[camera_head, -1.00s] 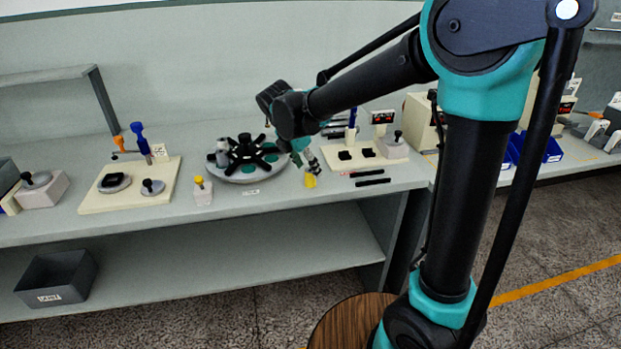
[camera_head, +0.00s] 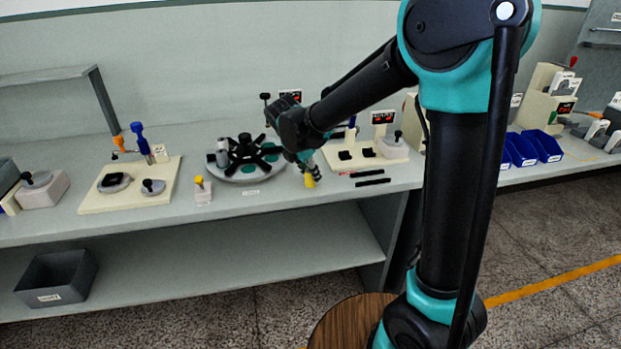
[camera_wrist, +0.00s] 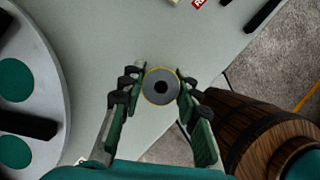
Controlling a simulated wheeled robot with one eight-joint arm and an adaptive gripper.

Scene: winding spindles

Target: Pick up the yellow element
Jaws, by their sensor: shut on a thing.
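The yellow element (camera_head: 310,181) is a small piece near the front edge of the workbench, to the right of the round grey turntable. In the wrist view it is seen end-on as a grey disc (camera_wrist: 161,87) with a dark centre and a thin yellow rim. My gripper (camera_head: 309,172) reaches down to it from above. In the wrist view the two fingers of my gripper (camera_wrist: 162,88) stand on either side of the disc and close on it. Whether its bottom still touches the bench cannot be told.
The turntable (camera_head: 222,174) with a black spider lies to the left. A small white block with a yellow knob (camera_head: 203,190) stands left of it. Two black bars (camera_head: 372,182) and a cream fixture board (camera_head: 372,160) lie to the right. The bench's front edge is close.

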